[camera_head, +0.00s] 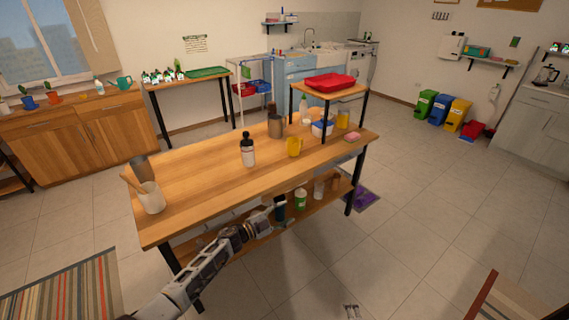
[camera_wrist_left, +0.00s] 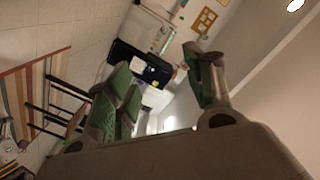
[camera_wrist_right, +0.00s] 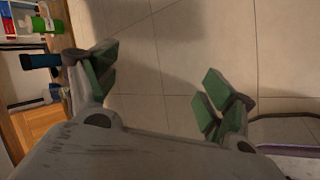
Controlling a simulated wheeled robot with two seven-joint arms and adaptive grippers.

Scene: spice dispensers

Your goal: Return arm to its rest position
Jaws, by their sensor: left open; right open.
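My left arm reaches in from the bottom left of the head view. Its left gripper (camera_head: 281,212) is in front of the table's near edge, by the lower shelf. In the left wrist view the left gripper (camera_wrist_left: 162,78) has its green-padded fingers apart with nothing between them. My right gripper (camera_head: 350,312) shows only in small part at the bottom edge of the head view, over the floor. In the right wrist view the right gripper (camera_wrist_right: 158,75) is open and empty, with floor tiles behind it.
A striped rug (camera_head: 70,288) lies at left. The floor (camera_head: 450,240) at right is largely clear.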

